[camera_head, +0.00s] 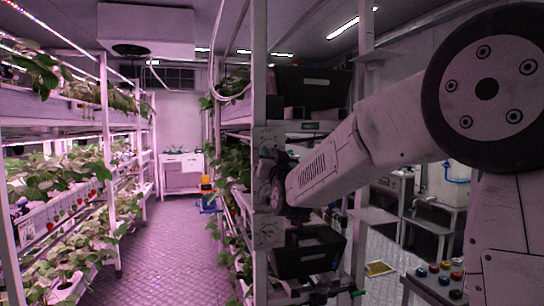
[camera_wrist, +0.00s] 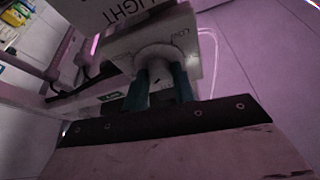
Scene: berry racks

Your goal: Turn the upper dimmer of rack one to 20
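In the wrist view, a pale box (camera_wrist: 118,45) carries a round white dimmer knob (camera_wrist: 157,52). A panel above it reads "LIGHT" (camera_wrist: 128,12); no scale number is readable. My gripper (camera_wrist: 160,82) has its two teal fingers on either side of the knob's front part, but I cannot tell whether both touch it. In the head view, my gripper's end is at the rack post (camera_head: 260,90), between an upper pale plate (camera_head: 268,139) and a lower one (camera_head: 268,232). My arm hides the dimmer there, so its setting is not visible.
A plant rack (camera_head: 60,108) stands at the left, with a clear aisle floor (camera_head: 165,255) beside it. Dark bins (camera_head: 312,250) sit on shelves behind my gripper. A box with coloured buttons (camera_head: 437,283) and a sink (camera_head: 432,222) are at the right.

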